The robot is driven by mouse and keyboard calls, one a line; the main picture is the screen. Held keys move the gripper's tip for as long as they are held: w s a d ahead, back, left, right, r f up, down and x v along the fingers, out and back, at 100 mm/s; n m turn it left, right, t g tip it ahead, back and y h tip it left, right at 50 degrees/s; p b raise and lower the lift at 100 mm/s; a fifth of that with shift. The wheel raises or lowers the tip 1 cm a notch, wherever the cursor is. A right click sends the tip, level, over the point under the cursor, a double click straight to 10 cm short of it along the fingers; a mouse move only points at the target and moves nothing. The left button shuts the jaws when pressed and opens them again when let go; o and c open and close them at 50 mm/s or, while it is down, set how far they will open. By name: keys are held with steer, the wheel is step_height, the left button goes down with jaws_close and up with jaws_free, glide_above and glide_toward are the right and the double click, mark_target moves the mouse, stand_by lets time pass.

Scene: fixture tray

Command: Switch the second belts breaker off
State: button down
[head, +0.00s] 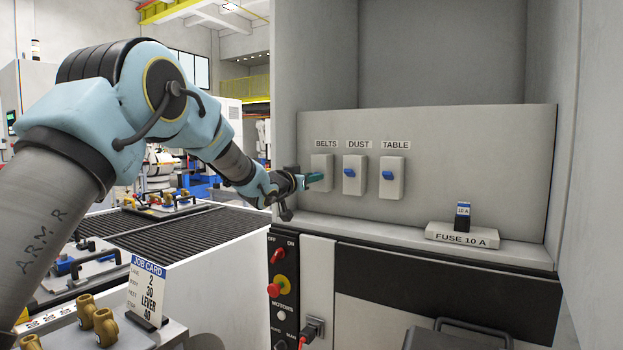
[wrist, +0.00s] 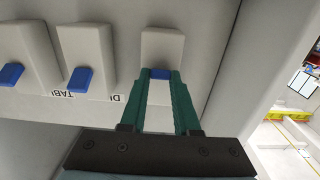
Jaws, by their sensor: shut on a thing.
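The BELTS breaker (head: 321,163) is the leftmost of three pale switch boxes on the grey panel. It is the only one labelled BELTS in view. My gripper (head: 314,178) is at its front, coming from the left. In the wrist view, which is upside down, the teal fingers (wrist: 160,78) are shut on the blue lever (wrist: 160,73) of that breaker (wrist: 162,45). The lever's tip shows between them; in the head view the fingers hide it, so I cannot tell its position.
The DUST breaker (head: 355,185) and TABLE breaker (head: 393,188), with blue levers, stand close to the right. A FUSE 10 A block (head: 461,236) sits on the ledge at the right. A control strip (head: 283,275) with knobs is below. A job card (head: 148,285) stands at lower left.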

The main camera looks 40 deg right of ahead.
steer(key=f+b, duration=0.1)
steer(key=b, duration=0.3)
steer(key=shift+h, duration=0.4)
steer(key=shift+r+b, duration=0.15)
steer(key=shift+b, duration=0.2)
steer(key=shift+r, duration=0.2)
steer(key=c, duration=0.6)
jaws_free()
steer(key=shift+c, duration=0.2)
